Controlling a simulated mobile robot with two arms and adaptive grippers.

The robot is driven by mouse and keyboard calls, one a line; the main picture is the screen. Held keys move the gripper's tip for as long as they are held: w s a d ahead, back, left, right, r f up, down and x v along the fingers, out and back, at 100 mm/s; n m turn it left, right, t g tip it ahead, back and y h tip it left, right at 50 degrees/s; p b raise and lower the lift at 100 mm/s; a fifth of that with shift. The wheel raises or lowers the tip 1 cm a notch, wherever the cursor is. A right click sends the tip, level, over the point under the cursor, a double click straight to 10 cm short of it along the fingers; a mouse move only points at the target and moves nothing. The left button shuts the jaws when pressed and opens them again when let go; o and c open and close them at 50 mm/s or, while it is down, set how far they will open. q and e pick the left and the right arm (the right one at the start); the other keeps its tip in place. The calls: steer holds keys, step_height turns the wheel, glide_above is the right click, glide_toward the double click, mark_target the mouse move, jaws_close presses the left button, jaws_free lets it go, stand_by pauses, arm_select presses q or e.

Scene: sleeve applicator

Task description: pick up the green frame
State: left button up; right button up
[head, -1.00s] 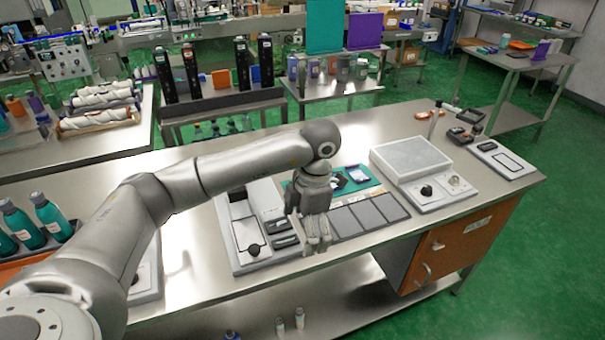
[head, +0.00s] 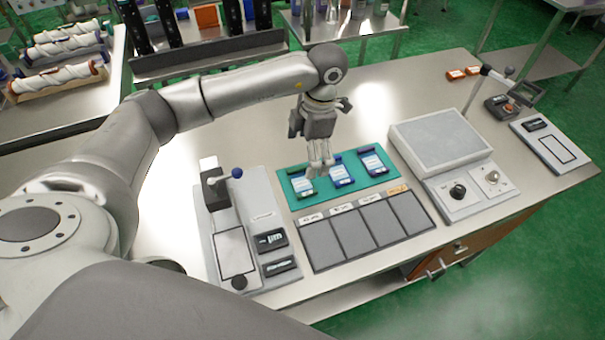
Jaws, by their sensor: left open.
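My left gripper (head: 320,170) points down over the left part of a teal mat (head: 393,180) on the steel bench. Its fingers are open, with nothing seen between them. Three small framed cards lie on the mat. The left card (head: 301,187) is dark-rimmed and partly behind the fingertips; I cannot tell whether its rim is green. The middle card (head: 343,176) is blue-rimmed and just right of the fingers. I cannot tell whether the fingertips touch anything. My right gripper is out of view.
A panel with several grey pads (head: 362,224) lies in front of the mat. A press-like device with a blue knob (head: 236,174) stands left. A white box with control knobs (head: 440,145) stands right. Bare steel lies behind the mat.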

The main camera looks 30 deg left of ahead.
mark_target(302, 184)
arm_select(q)
steer(key=shift+s+a+f, duration=0.1)
steer(key=shift+s+f, duration=0.05)
steer(key=shift+f, duration=0.4)
steer(key=shift+s+f, duration=0.15)
steer(key=shift+f, duration=0.4)
steer(key=shift+f+p, duration=0.3)
steer(key=f, duration=0.1)
steer(key=f+p, duration=0.2)
steer(key=f, duration=0.1)
steer(key=shift+s, duration=0.35)
steer(key=shift+f, duration=0.6)
steer(key=c, duration=0.9)
steer(key=shift+c, duration=0.2)
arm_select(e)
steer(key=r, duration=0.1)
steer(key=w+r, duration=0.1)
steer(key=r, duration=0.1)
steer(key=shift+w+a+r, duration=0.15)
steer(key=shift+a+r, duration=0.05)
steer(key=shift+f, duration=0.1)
